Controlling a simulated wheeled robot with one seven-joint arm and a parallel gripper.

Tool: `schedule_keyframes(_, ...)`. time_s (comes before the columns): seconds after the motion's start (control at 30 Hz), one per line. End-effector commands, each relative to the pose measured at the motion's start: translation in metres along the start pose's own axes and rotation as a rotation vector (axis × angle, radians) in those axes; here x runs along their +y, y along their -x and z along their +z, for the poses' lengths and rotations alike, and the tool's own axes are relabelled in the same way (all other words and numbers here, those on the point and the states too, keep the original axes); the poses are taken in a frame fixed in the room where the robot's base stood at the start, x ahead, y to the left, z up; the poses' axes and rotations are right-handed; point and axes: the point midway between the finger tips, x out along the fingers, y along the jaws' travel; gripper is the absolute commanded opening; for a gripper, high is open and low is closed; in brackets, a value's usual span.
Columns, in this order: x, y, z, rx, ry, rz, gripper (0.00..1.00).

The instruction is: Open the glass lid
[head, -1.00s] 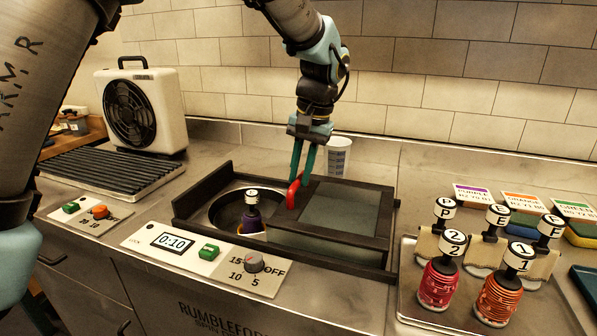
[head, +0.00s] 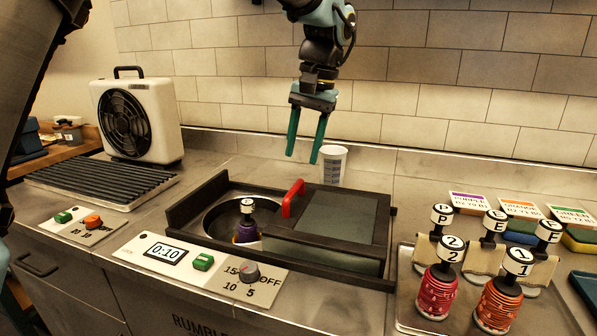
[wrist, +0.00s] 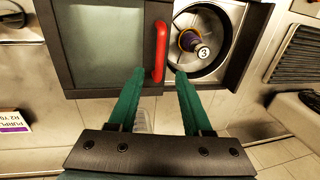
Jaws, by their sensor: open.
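The glass lid (head: 338,222) is a dark-framed sliding panel with a red handle (head: 293,198) on its left edge. It covers the right part of the black-framed machine, and the round basin (head: 222,214) on the left is uncovered. A purple bottle with a white cap (head: 246,228) stands in the basin. In the wrist view the lid (wrist: 107,45), the handle (wrist: 160,52) and the bottle (wrist: 191,42), marked 3, show clearly. My gripper (head: 302,160) is open and empty, above and behind the lid, apart from the handle.
A white cup (head: 333,166) stands behind the lid. A control panel (head: 190,262) reading 0:10 is in front. Red and orange bottles (head: 438,290) stand on a tray at the right. A fan (head: 138,118) and a black rack (head: 100,185) are at the left.

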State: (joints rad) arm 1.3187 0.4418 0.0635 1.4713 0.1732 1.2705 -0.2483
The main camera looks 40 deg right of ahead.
Motion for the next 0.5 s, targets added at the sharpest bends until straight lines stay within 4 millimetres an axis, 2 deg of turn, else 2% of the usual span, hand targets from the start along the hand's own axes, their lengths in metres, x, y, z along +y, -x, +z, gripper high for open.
schedule_keyframes(0.1,0.0,0.017,-0.001,0.002,0.0,0.0,0.5)
schedule_keyframes(0.2,0.0,0.026,0.0,0.002,0.0,0.0,0.5)
schedule_keyframes(0.5,0.0,0.032,0.0,-0.001,0.0,0.0,0.5)
